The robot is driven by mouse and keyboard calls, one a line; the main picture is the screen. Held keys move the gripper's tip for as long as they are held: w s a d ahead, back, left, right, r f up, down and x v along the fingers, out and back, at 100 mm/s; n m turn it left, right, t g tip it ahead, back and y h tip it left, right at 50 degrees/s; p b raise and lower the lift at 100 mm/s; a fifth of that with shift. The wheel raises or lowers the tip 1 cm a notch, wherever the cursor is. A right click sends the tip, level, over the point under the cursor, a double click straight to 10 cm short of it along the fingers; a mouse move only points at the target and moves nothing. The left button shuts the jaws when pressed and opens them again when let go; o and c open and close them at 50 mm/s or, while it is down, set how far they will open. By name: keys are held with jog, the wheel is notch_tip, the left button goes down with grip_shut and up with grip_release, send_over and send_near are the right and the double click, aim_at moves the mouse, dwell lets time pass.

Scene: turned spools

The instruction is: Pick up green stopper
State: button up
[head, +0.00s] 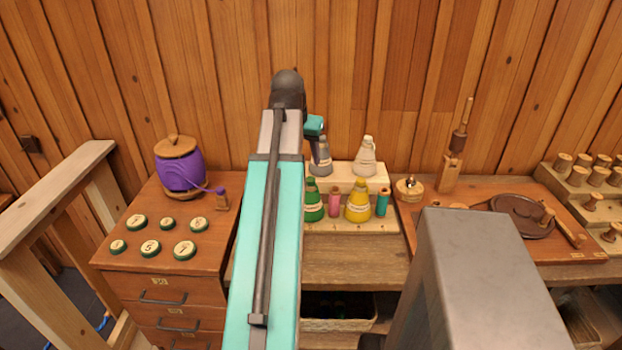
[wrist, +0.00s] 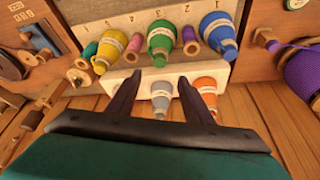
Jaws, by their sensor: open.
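The green stopper (head: 313,203) is a green cone-shaped piece with a pale label band. It stands upright at the left of the visible front row on the pale stepped rack (head: 375,183), partly beside my arm. In the wrist view the green stopper (wrist: 160,42) lies just beyond the fingertips, between a pink spool and a purple spool. My gripper (wrist: 158,78) is open and empty, its two dark fingers spread above the rack. A grey cone (wrist: 161,93) shows between the fingers. In the head view my arm hides most of the gripper (head: 316,130).
A yellow cone (head: 358,203), a pink spool (head: 334,203) and a teal spool (head: 382,202) share the front row. Orange (wrist: 205,93) and blue (wrist: 218,34) cones show in the wrist view.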

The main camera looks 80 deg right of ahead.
send_near(310, 178)
jog(key=shift+p+x, duration=0.3)
jog(key=shift+x, duration=1.25)
jog(key=shift+a+f, duration=0.1)
jog(key=shift+p+x, duration=0.75)
jog(key=shift+x, duration=1.8)
jog(key=c, duration=1.1)
